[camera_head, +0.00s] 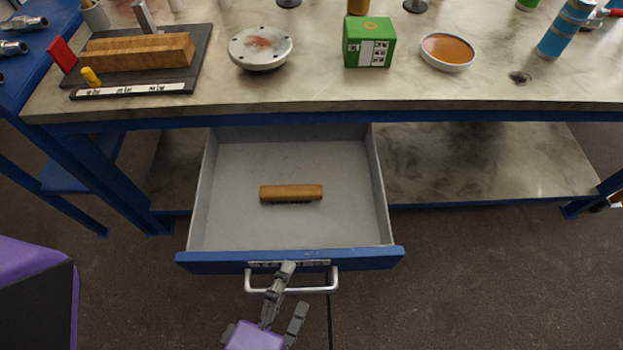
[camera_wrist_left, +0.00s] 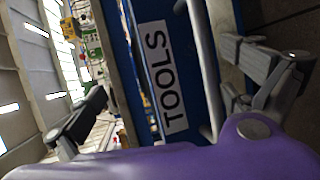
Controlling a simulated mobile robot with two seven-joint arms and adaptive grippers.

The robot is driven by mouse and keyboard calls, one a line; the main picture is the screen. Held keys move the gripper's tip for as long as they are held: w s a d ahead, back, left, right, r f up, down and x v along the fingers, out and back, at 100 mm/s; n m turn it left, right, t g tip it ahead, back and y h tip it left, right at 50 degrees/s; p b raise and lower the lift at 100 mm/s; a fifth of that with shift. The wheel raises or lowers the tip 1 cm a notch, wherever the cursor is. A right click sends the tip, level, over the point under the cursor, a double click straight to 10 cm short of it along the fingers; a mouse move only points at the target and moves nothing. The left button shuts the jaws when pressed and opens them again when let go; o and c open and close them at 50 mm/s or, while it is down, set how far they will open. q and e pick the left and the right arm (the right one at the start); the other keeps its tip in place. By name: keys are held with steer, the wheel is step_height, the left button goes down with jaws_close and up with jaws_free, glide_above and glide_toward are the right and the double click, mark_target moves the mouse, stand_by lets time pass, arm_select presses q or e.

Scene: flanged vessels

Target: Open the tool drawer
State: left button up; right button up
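The tool drawer (camera_head: 290,256) is pulled out from under the workbench, with its grey inside showing. Its blue front carries a label reading TOOLS (camera_wrist_left: 166,75), sharp in the left wrist view. The silver bar handle (camera_head: 312,290) is on the drawer front and also shows in the left wrist view (camera_wrist_left: 205,62). My left gripper (camera_head: 294,287) is at the handle with its fingers spread. One finger reaches over the bar towards the drawer front, the other is on the near side. Whether it touches the bar I cannot tell. My right gripper is not in view.
A wooden-backed brush (camera_head: 291,192) lies in the drawer. On the workbench (camera_head: 330,92) stand a wooden block on a dark board (camera_head: 139,52), a round metal flange (camera_head: 260,48), a green box (camera_head: 369,42) and an orange-filled dish (camera_head: 447,50). The floor right of the drawer is clear.

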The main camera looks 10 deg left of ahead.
arm_select(q)
steer(key=shift+t, duration=0.5)
steer(key=r, duration=0.1)
steer(key=w+r, duration=0.1)
steer(key=r, duration=0.1)
steer(key=w+r, duration=0.1)
steer(key=r, duration=0.1)
steer(key=shift+a, duration=0.2)
steer(key=shift+g, duration=0.4)
steer(key=f, duration=0.1)
steer(key=s+f, duration=0.2)
steer(key=f, duration=0.1)
steer(key=shift+d+f, duration=0.1)
steer(key=shift+d, duration=0.15)
steer(key=shift+c, duration=0.5)
steer(key=shift+s+a, duration=0.1)
steer(key=shift+s, duration=0.6)
steer(key=shift+c, duration=1.4)
steer(key=shift+s, duration=0.8)
steer(key=c, duration=0.9)
steer(key=shift+f+v, duration=0.15)
steer(key=shift+v, duration=1.45)
steer(key=shift+f+v, duration=0.15)
steer(key=shift+v, duration=1.4)
